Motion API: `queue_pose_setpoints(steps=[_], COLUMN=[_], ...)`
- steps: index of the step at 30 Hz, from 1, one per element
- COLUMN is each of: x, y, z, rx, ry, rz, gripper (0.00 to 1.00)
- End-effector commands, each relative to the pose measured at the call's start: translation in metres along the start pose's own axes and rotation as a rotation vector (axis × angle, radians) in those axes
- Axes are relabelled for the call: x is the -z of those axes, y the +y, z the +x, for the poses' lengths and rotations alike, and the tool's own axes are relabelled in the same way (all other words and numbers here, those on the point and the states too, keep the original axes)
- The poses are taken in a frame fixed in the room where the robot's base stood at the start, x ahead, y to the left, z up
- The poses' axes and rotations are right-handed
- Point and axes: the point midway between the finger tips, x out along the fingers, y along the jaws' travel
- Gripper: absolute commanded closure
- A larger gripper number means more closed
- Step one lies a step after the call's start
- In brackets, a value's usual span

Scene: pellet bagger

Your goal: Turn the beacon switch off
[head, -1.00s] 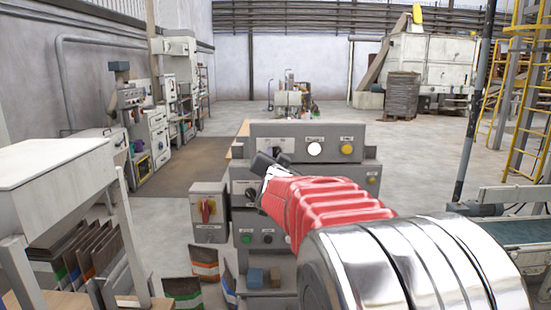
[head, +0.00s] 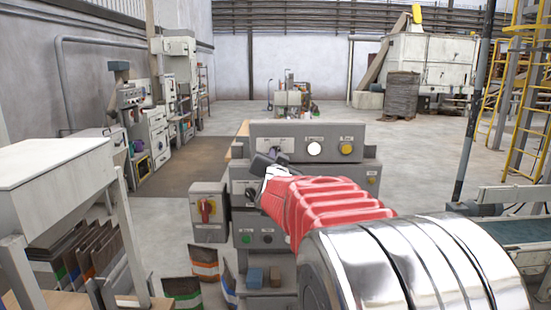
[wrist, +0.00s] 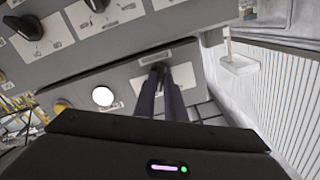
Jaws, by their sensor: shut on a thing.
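A small dark switch knob (wrist: 156,70) sits on a pale label plate on the grey upper panel (wrist: 130,88), beside a lit white lamp (wrist: 103,96). My gripper (wrist: 161,78) reaches that panel, its two dark fingers shut on the knob. The fingers cover much of the knob, so its exact angle is hard to tell. The label text is too small to read. In the head view, my gripper (head: 268,161) is at the panel's left part, left of and below the white lamp (head: 314,148), and mostly hides the knob.
A yellow button (head: 346,147) is right of the lamp. A lower panel carries more black rotary knobs (wrist: 97,4). A grey box with a red switch (head: 207,209) stands left of the console. Bags (head: 95,255) stand at lower left. Open floor (head: 430,150) lies to the right.

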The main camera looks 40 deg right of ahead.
Motion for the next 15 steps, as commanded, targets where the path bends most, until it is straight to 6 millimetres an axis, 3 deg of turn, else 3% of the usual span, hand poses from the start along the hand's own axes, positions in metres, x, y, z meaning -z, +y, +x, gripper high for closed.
queue_pose_setpoints(steps=[15], x=[-0.001], y=[0.0001], z=[0.0], rx=[-0.001], ry=[-0.002], rz=[-0.388], gripper=[1.0])
